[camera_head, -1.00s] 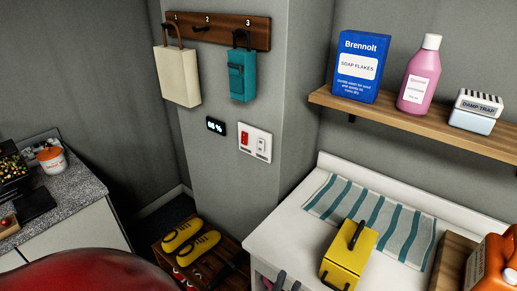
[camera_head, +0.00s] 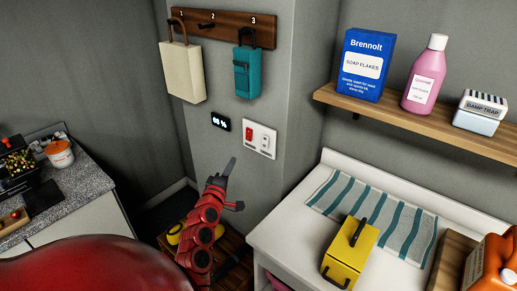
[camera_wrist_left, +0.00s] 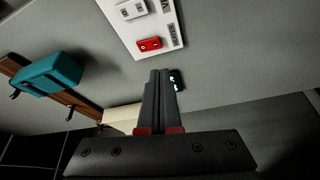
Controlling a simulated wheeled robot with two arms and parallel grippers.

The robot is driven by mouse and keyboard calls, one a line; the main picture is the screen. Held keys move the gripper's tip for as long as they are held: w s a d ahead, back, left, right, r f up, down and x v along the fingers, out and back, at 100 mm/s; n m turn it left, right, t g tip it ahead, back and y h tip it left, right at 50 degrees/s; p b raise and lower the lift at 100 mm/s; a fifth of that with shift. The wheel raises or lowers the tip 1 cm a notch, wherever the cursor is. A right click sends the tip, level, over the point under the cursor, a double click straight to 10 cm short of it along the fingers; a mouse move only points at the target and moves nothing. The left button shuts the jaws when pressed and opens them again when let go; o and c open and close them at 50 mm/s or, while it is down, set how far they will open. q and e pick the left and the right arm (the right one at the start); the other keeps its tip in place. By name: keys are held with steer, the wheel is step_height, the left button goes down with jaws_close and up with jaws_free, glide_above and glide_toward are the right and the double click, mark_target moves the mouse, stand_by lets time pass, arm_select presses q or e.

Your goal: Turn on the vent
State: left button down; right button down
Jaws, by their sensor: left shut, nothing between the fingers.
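A white switch plate (camera_head: 259,138) is on the grey wall pillar, with a red switch (camera_head: 249,133) on its left and a white switch (camera_head: 265,140) on its right. The labels are too small to read in the head view. My left gripper (camera_head: 231,163) is below and slightly left of the plate, shut and empty. In the left wrist view its closed fingers (camera_wrist_left: 160,75) point up toward the plate (camera_wrist_left: 165,22), with the red switch (camera_wrist_left: 149,44) just beyond the tips. A gap to the plate seems to remain. My right gripper is out of view.
A small dark display (camera_head: 220,121) is left of the plate. Above hang a cream bag (camera_head: 184,75) and a teal bag (camera_head: 247,72) on a hook board. A white counter (camera_head: 283,235) with a yellow box (camera_head: 349,253) is at right. Shoes sit below, partly hidden by my arm.

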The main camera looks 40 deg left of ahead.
arm_select(q)
steer(key=s+d+r+h, duration=0.1)
steer(key=h, duration=0.1)
steer(key=s+d+r+m+h, duration=0.1)
steer(key=h, duration=0.2)
steer(key=s+d+r+m+h, duration=0.1)
steer(key=h, duration=0.1)
steer(key=shift+s+r+g, duration=0.2)
steer(key=shift+r+g, duration=0.05)
steer(key=shift+g, duration=0.15)
steer(key=shift+w+p, duration=0.15)
steer(key=shift+p, duration=0.15)
steer(key=p, duration=0.5)
glide_toward(264, 146)
steer(key=w, duration=0.4)
steer(key=w+f, duration=0.1)
steer(key=w, duration=0.1)
steer(key=shift+w, duration=0.4)
